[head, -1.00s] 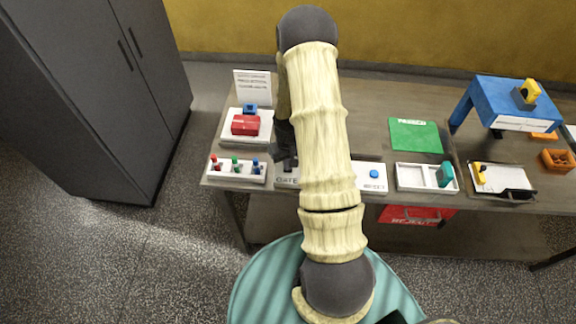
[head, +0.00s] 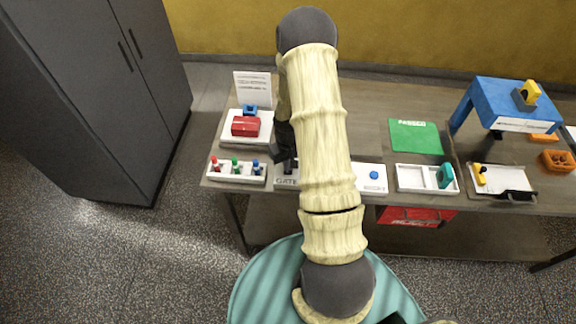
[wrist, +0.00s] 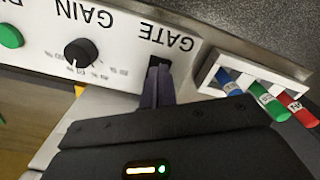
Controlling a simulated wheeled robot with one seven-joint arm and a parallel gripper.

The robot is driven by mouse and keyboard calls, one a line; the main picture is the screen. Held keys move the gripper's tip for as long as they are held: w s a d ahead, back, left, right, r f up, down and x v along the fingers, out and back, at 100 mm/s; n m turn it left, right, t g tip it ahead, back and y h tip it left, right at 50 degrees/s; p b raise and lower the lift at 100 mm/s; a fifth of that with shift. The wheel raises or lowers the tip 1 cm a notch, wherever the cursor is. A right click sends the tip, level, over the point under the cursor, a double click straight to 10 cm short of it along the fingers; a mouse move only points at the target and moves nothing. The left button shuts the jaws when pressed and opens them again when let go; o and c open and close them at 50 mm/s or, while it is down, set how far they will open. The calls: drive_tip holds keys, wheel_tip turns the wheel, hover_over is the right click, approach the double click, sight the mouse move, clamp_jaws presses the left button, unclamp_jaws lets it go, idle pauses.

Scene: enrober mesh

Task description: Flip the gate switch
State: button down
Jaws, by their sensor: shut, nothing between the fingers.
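The gate switch is on a white panel marked GATE (head: 285,182), at the front edge of the table, left of my arm. In the wrist view the GATE panel (wrist: 120,45) appears upside down, and the dark switch opening (wrist: 161,62) sits beside the lettering. My gripper (wrist: 157,84) is shut and empty, with its fingertips right at the switch. The fingers cover most of the switch, so its lever position and any contact cannot be told. In the head view my gripper (head: 287,163) is a dark shape over the panel, partly hidden by my arm.
A tray of red, green and blue pegs (head: 236,172) stands close left of the panel. In the wrist view a black GAIN knob (wrist: 80,52) and a green button (wrist: 10,36) share the panel. A RESET panel with a blue button (head: 374,175) lies to the right.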

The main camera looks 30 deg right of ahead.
wheel_tip(320, 180, up, 6)
drive_tip(key=p, duration=0.4)
idle(0.4)
drive_tip(key=shift+r, duration=0.1)
idle(0.3)
drive_tip(key=s+a+r+t+b, duration=0.2)
drive_tip(key=s+a+r+b, duration=0.4)
drive_tip(key=s+a+r, duration=0.6)
wheel_tip(320, 180, up, 4)
drive_tip(key=shift+s+a+f+n+t, duration=0.1)
drive_tip(key=shift+s+a+n+t, duration=0.25)
drive_tip(key=shift+a, duration=0.45)
drive_tip(key=shift+w, duration=0.1)
